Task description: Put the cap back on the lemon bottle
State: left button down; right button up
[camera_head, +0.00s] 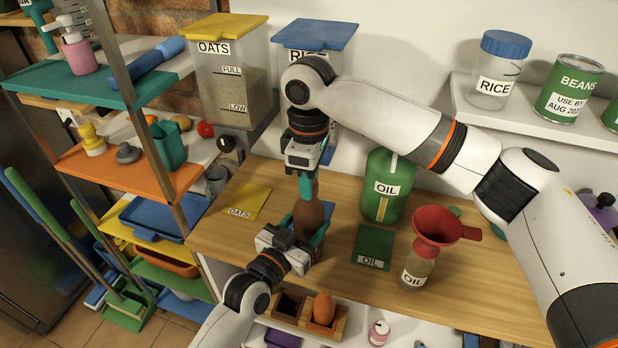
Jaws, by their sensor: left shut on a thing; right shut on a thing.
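A brown bottle (308,219) stands upright over the wooden counter, and no label on it faces me; I take it for the lemon bottle. My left gripper (302,238) is shut on its lower body from the front left. My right gripper (307,188) comes down from above, its teal fingers shut at the top of the bottle. What it holds there is mostly hidden by the fingers; it seems to be the cap. I cannot tell whether the cap touches the neck or sits on it.
A green oil can (386,186) stands right of the bottle. A red funnel (437,226) sits in a small oil bottle (416,268). A yellow oats mat (248,201) and green oil mat (373,248) lie flat. Oats (230,80) and rice dispensers (318,38) stand behind.

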jog(key=o, duration=1.2)
jog(key=shift+r, duration=0.15)
notch_tip(320, 180, up, 12)
jog(key=shift+f, duration=0.15)
pick_arm(q)
jog(key=shift+c, duration=1.9)
grip_release()
jog(key=b+v, duration=0.2)
jog(key=v, duration=1)
pick_arm(e)
notch_tip(320, 180, down, 2)
